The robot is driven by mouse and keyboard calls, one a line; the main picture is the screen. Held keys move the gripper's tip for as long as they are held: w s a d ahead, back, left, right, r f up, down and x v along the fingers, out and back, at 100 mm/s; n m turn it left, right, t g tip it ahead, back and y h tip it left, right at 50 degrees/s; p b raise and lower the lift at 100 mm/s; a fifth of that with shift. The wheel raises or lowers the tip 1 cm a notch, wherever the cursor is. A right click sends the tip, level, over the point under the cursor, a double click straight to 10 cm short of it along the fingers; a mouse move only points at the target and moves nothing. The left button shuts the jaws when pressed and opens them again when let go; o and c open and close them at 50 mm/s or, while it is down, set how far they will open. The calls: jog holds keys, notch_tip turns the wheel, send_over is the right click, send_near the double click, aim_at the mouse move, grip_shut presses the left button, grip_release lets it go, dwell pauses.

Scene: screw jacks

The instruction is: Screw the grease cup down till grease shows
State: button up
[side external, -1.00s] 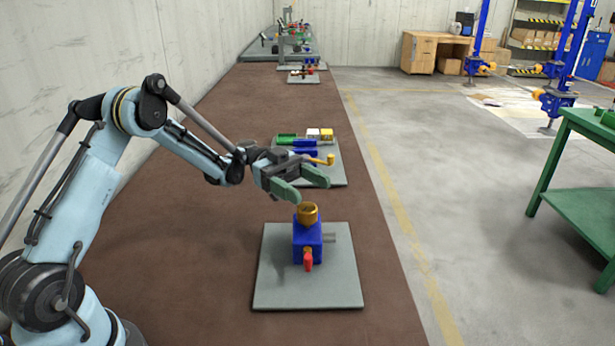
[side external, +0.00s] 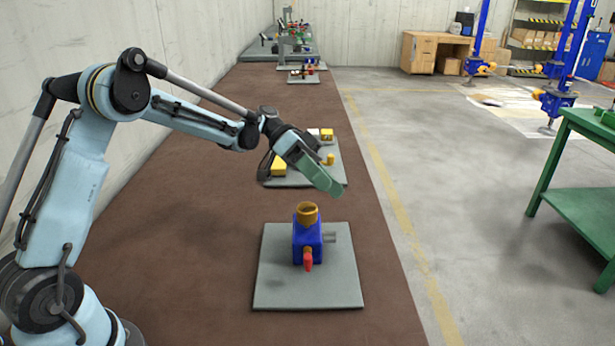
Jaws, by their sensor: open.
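The brass grease cup (side external: 307,213) stands upright on top of a blue block (side external: 306,243). A red handle (side external: 308,260) sticks out of the block's front and a grey stub (side external: 331,238) out of its right side. The block rests on a grey plate (side external: 277,285). My gripper (side external: 334,187) is above and behind the cup, slightly to its right, apart from it and empty. Its green fingers point down to the right and overlap in this view, so the gap between them is hidden. No grease can be made out at this size.
A second grey plate (side external: 336,175) behind my gripper carries yellow, white and brass pieces, partly hidden by my arm. More fixtures (side external: 292,45) stand at the far end of the brown bench (side external: 225,240). A green table (side external: 580,165) is at the right. The bench around the near plate is clear.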

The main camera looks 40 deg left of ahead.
jog(key=d+n+y, duration=0.1)
jog(key=n+y, duration=0.2)
jog(key=n, duration=0.2)
jog(key=n+t+y, duration=0.1)
jog(key=n+y, duration=1)
jog(key=n, duration=0.5)
send_near(307, 207)
notch_tip(307, 207, down, 9)
jog(key=shift+s+a+f, duration=0.1)
jog(key=c, duration=1.1)
jog(key=shift+o, duration=0.2)
